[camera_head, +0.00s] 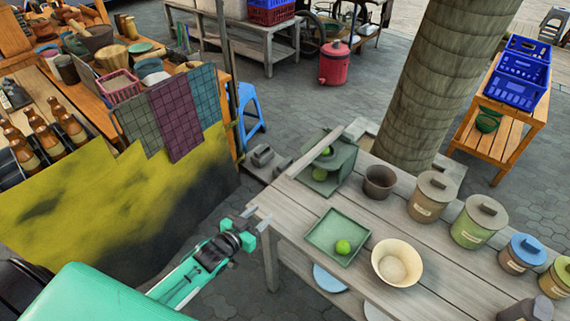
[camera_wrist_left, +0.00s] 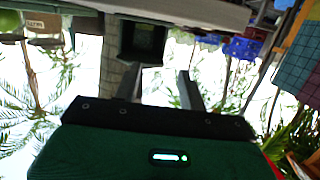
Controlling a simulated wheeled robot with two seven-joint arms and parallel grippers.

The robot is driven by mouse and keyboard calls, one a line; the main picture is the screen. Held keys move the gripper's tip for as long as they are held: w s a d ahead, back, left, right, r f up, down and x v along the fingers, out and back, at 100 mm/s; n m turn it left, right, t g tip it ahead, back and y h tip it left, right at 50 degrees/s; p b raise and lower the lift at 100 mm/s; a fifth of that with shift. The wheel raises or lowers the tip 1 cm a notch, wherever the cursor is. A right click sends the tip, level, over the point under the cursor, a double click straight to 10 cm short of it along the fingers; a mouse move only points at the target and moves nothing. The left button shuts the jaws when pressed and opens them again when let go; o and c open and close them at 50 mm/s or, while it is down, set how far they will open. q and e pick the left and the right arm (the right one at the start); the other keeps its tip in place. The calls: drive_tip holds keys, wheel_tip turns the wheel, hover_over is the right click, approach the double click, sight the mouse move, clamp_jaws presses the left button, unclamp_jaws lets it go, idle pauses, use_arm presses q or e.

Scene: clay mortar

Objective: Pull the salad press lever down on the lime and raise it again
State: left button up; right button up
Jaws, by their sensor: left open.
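The green press (camera_head: 345,160) stands at the back left of the grey wooden table, with a lime (camera_head: 326,152) inside its frame. A pale bar (camera_head: 316,152) runs along its upper left side; I cannot tell whether it is the lever. Another lime (camera_head: 343,247) sits in a square green tray (camera_head: 325,228) in front. My left gripper (camera_head: 257,215) is open and empty at the table's left corner, apart from the press and tray. In the left wrist view its fingers (camera_wrist_left: 151,88) are spread, with a dark green box-like part, likely the press (camera_wrist_left: 143,38), beyond them. My right gripper is out of view.
A brown pot (camera_head: 380,182), a cream bowl (camera_head: 408,250) and several lidded canisters (camera_head: 432,196) stand right of the press and tray. A thick trunk (camera_head: 440,80) rises behind the table. A yellow-draped stall (camera_head: 110,205) is on the left, with open floor between.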

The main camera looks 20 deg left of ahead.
use_arm(q)
drive_tip(key=t+h, duration=0.2)
approach(296, 166)
drive_tip(key=shift+m, duration=0.4)
drive_tip(key=p+x, duration=0.1)
drive_tip(key=x, duration=0.4)
drive_tip(key=p+x, duration=0.2)
drive_tip(key=x, duration=0.3)
drive_tip(key=shift+f, duration=0.25)
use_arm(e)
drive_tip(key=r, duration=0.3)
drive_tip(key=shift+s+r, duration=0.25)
use_arm(q)
clamp_jaws()
